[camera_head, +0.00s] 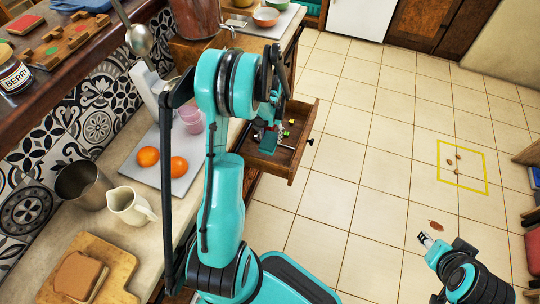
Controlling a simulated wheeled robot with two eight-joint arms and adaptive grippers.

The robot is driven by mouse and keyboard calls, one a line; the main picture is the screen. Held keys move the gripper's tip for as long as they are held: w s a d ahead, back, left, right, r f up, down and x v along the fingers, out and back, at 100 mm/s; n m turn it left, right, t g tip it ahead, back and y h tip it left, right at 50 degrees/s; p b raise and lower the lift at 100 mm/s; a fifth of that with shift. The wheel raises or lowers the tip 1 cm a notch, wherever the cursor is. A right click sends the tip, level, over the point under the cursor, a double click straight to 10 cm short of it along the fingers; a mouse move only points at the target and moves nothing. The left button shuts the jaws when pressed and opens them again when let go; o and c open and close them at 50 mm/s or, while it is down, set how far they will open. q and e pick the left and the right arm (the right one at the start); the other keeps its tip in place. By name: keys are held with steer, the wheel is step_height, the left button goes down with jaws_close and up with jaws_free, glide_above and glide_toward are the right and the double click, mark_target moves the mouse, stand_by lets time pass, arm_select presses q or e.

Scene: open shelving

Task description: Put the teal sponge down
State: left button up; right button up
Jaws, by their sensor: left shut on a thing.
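My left arm reaches over the counter to the open wooden drawer (290,160). My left gripper (266,131) points down at the drawer and is small and partly hidden behind my own arm. It is shut on the teal sponge (268,143), a small teal block over the drawer's interior. I cannot tell whether the sponge touches the drawer bottom. My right gripper (425,240) is low at the right, over the tiled floor, away from the drawer; its finger state is unclear.
Small coloured items (287,133) lie in the drawer. The counter holds oranges (179,166), a cream jug (130,206), a metal cup (82,186) and bread on a board (115,262). A yellow square (462,185) marks floor with small brown bits. Much tiled floor is clear.

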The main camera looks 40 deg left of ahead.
arm_select(q)
step_height(320, 180, down, 9)
steer(key=b, duration=0.3)
steer(key=shift+b, duration=0.35)
steer(key=shift+r, duration=0.1)
steer(key=o, duration=1.1)
